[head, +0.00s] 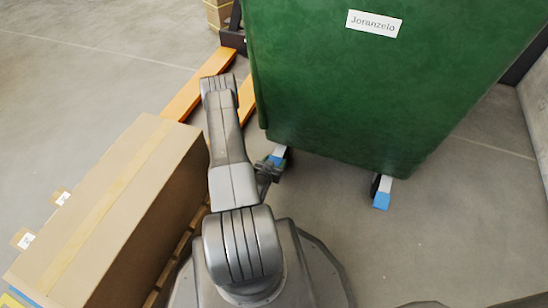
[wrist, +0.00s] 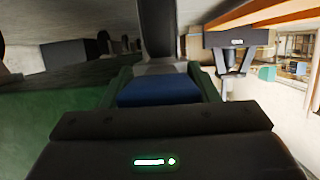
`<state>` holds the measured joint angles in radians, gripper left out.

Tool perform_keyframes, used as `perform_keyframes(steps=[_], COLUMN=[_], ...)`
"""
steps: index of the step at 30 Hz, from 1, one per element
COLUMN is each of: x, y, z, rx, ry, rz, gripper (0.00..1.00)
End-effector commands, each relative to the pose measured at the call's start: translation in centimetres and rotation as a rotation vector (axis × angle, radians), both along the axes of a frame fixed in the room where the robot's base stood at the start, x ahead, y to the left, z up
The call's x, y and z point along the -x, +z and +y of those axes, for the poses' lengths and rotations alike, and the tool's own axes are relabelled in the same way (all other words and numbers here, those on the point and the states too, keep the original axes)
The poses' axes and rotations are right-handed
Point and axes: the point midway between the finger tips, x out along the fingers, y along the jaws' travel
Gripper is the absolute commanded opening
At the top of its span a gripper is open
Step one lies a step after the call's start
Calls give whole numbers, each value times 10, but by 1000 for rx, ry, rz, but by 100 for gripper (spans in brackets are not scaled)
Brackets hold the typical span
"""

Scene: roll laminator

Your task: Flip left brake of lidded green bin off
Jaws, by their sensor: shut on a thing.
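The green bin (head: 370,80) with a white "Joranzelo" label stands upright in the head view. Its lid is out of view. The left brake, a blue-tipped pedal (head: 277,158), sits at the caster under the bin's near left corner. My gripper (head: 270,167) is low beside that corner. In the wrist view, the blue pedal (wrist: 155,92) lies between the fingers of my gripper (wrist: 160,80), which is shut on it. The dark caster wheel (wrist: 155,25) shows just beyond. The right brake (head: 381,200) is a blue pedal at the other near caster, apart from my gripper.
A large taped cardboard box (head: 110,215) on a pallet stands close on the left of my arm. Orange pallet-jack forks (head: 200,85) lie behind the arm, beside the bin. A wall (head: 535,110) is at right.

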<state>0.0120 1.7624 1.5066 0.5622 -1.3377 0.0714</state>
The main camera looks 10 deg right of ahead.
Motion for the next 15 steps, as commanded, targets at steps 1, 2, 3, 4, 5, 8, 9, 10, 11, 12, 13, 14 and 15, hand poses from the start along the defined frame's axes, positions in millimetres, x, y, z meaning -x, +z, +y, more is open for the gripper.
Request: perform_keyframes(steps=[1, 2, 3, 4, 5, 8, 9, 10, 11, 12, 13, 14, 15], x=[-1, -1, -1, -1, -2, -1, -2, -2, -2, -3, -3, -3, -3], y=[9, 11, 13, 14, 16, 18, 20, 21, 22, 23, 24, 25, 26], z=[0, 0, 0, -1, -1, -1, -1, -1, -1, -1, -2, -2, -2], rx=[-19, -30, -43, -54, -63, -69, -68, -67, -66, -66, -66, -66, -65], ry=[0, -1, -1, -1, -1, 1, 1, 1, 1, 1, 1, 1, 1], rz=[24, 39, 60, 75, 88, 100, 99, 98, 98, 98, 97, 97, 96], gripper=[14, 13, 13, 13, 13, 13, 13, 14, 13, 13, 13, 14, 13])
